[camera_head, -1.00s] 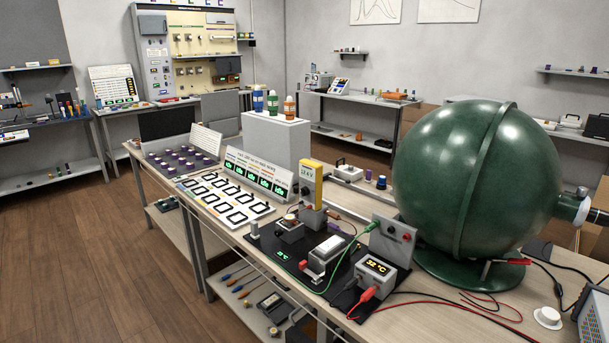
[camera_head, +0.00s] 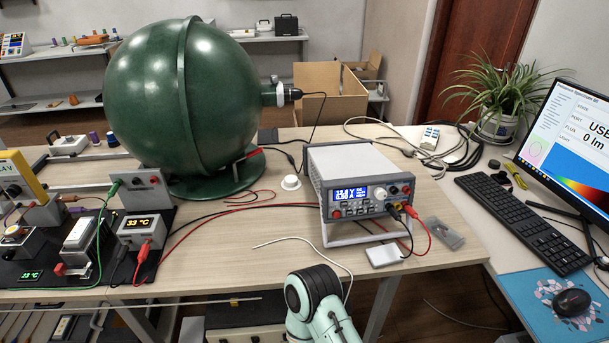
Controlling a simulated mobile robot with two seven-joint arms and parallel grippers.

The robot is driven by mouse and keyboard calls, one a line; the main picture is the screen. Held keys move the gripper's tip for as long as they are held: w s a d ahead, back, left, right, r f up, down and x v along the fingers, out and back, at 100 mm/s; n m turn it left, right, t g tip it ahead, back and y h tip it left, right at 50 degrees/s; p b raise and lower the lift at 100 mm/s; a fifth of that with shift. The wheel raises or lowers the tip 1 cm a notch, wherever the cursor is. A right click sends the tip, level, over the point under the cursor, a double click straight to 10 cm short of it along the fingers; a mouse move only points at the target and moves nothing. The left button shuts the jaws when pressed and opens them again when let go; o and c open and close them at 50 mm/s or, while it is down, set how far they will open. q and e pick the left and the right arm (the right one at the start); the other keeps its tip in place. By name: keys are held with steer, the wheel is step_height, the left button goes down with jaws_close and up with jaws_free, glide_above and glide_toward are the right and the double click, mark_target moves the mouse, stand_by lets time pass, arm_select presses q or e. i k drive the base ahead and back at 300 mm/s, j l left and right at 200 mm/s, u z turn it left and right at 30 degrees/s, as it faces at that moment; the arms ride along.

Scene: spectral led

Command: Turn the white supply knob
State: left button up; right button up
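The power supply (camera_head: 354,165) is a white and grey bench box with a lit blue display. It stands on the wooden bench right of the picture's middle, its front tilted up. A small pale round knob (camera_head: 380,193) sits on its front panel beside the display; its setting is too small to read. Red and black leads plug into the panel's right side. A separate white round piece (camera_head: 290,182) lies on the bench left of the supply. A pale green link of my arm rises at the bottom middle, in front of the bench. Neither gripper shows.
The large green sphere (camera_head: 165,95) stands to the left. Wires cross the bench (camera_head: 250,265). A small white box (camera_head: 384,255) lies before the supply. A monitor (camera_head: 570,145), keyboard (camera_head: 525,222) and mouse (camera_head: 571,302) are on the right desk. A potted plant (camera_head: 497,125) stands behind.

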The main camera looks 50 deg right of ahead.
mark_target(379, 193)
steer(key=k+l+z, duration=0.1)
steer(key=z, duration=0.95)
